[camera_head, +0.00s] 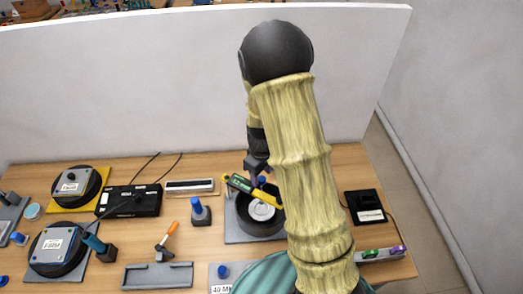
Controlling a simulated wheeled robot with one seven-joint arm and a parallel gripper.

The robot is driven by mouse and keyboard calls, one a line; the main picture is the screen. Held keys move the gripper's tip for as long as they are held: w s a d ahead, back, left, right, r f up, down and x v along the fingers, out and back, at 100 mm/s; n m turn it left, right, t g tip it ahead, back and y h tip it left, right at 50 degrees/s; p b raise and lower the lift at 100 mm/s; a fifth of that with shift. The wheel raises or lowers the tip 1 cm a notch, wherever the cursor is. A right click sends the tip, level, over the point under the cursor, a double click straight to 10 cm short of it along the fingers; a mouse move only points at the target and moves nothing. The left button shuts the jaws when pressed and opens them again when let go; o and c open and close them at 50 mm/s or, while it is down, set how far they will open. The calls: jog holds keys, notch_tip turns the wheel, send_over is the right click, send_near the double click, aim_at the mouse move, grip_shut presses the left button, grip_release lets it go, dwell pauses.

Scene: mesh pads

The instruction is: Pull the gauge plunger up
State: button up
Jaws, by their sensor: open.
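A yellow gauge (241,184) with a dark face lies slantwise over a black round cup (246,215) in the head view. A small blue knob (262,181) shows at the gauge; I cannot tell for sure whether it is the plunger's top. A pale disc (261,210) lies inside the cup. My gripper (257,168) is open and points down just above and behind the gauge. The gap between its fingers and the knob is too small to judge. My own arm hides the right side of the cup.
Left of the cup stand a blue-topped block (200,211), an orange-handled tool (167,238), a black box (130,201) and two round black pads (75,187), (56,250). A black device (365,207) sits right. A white wall (120,90) rises behind the table.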

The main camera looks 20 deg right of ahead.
notch_tip(320, 180, up, 16)
jog(key=b, duration=0.3)
jog(key=shift+r+b, duration=0.2)
jog(key=shift+b, duration=0.1)
jog(key=s+f+m+t+b, duration=0.2)
jog(key=s+f+m+b, duration=0.2)
jog(key=s+f, duration=0.7)
jog(key=s+m, duration=0.1)
jog(key=m, duration=0.1)
jog(key=shift+s+m+t, duration=0.3)
jog(key=shift+m, duration=0.1)
jog(key=shift+a, duration=0.1)
jog(key=shift+c, duration=0.3)
jog(key=shift+c, duration=1)
jog(key=shift+f, duration=0.1)
